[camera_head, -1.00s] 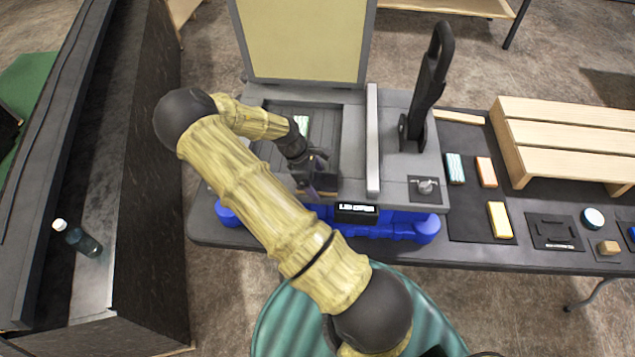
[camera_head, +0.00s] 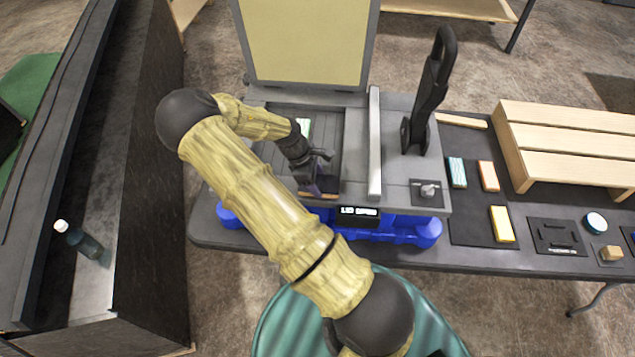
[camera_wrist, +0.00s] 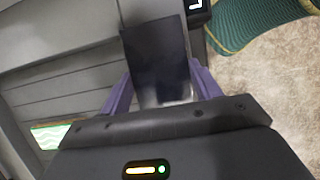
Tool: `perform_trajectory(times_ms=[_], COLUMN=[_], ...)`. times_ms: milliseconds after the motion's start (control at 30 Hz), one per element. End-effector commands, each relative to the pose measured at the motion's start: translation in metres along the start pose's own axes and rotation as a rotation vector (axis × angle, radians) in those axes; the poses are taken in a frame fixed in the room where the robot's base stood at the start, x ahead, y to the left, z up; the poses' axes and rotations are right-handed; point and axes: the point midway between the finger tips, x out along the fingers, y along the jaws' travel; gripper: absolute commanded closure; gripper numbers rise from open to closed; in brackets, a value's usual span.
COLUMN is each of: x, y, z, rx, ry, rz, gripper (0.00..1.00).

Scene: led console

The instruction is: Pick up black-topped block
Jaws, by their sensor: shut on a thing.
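The black-topped block (camera_wrist: 158,62) shows in the wrist view as a dark rectangular face between the two purple fingers. My gripper (camera_wrist: 160,85) is shut on it, with one finger on each side. In the head view my gripper (camera_head: 318,188) is over the front right part of the console's recessed tray (camera_head: 335,150). There the block is mostly hidden by my gripper, with only a thin orange-brown edge visible near the fingertips. I cannot tell whether the block touches the tray floor.
A green-and-white striped block (camera_head: 303,127) lies in the tray, partly behind my wrist. A silver bar (camera_head: 374,145) and an upright black lever (camera_head: 430,90) stand to the right. Several coloured blocks, including a yellow one (camera_head: 502,224), lie on the dark mat further right.

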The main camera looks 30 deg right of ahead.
Motion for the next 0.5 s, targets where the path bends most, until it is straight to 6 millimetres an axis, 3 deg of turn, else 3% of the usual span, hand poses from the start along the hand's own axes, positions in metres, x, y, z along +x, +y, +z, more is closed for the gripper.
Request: perform_trajectory(times_ms=[500], x=[-0.07], y=[0.0], z=[0.028], rx=[0.001], ry=[0.003], rz=[0.002], gripper=[0.74])
